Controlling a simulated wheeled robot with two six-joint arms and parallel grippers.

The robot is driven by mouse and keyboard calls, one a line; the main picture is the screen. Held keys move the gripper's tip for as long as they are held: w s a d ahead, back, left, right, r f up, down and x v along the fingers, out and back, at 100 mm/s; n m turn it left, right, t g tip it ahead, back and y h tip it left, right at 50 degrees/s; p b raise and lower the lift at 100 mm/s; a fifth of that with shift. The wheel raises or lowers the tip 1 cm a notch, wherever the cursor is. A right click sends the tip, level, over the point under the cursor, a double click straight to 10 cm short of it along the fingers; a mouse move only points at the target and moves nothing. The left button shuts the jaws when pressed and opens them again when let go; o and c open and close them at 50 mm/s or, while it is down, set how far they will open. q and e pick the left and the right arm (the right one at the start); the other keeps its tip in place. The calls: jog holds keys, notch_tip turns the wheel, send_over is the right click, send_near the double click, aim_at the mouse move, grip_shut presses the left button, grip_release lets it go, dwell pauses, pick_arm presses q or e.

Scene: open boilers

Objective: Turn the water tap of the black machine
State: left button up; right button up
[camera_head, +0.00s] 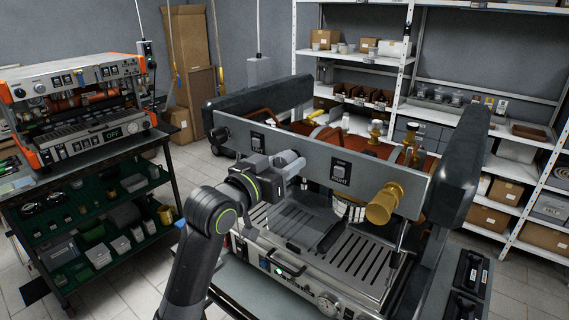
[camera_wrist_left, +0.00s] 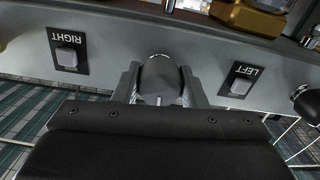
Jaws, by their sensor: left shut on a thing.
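The black machine (camera_head: 470,155) stands in front of me with its top open, showing copper-coloured boilers and brass fittings. Its grey front panel (camera_head: 315,165) bears LEFT and RIGHT switches, a black knob (camera_head: 218,135) at the left end and a large brass knob (camera_head: 384,204) at the right. My left gripper (camera_head: 294,161) is at the panel between the two switches. In the left wrist view its fingers (camera_wrist_left: 160,88) stand either side of a rounded dark knob (camera_wrist_left: 160,72), shut on it. The head view hides this knob behind the gripper. My right gripper is not in view.
A drip grate (camera_head: 350,255) lies below the panel. An orange and silver machine (camera_head: 75,105) stands on a dark bench at the left. White shelves (camera_head: 402,70) with boxes line the back right. Grey tiled floor lies between.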

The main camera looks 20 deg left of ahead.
pick_arm(q)
jog(key=n, duration=0.8)
jog(key=shift+n, duration=0.4)
jog(key=n, duration=0.4)
jog(key=shift+n, duration=2)
jog(key=o, duration=1)
jog(key=shift+d, duration=0.1)
